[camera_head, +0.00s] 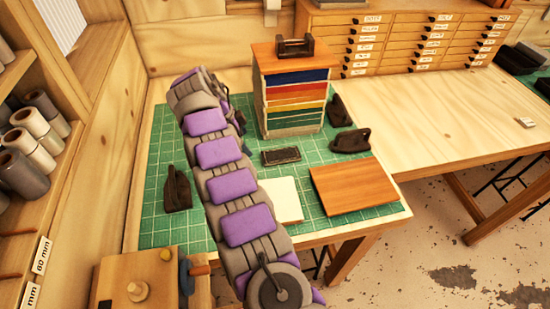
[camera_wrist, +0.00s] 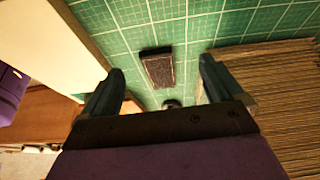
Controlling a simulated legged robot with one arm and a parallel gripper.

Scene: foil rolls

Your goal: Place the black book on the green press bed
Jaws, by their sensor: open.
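A small dark rectangular block (camera_head: 281,155) lies on the green gridded mat (camera_head: 150,232), in front of a stack of coloured layers. It may be the black book, but I cannot tell for sure. In the wrist view, a dark block (camera_wrist: 157,68) lies on the mat between and beyond the fingers of my gripper (camera_wrist: 161,66). The fingers are apart, with nothing held. In the head view my arm mostly hides the gripper, left of the coloured stack. I cannot clearly identify a separate green press bed.
The coloured stack (camera_head: 292,98) has a dark tool on top. Dark iron-shaped tools (camera_head: 177,190) stand on the mat's left and right. A brown board (camera_head: 354,187) and a cream board (camera_head: 283,199) lie in front. The bare right-hand table (camera_head: 440,115) has free room.

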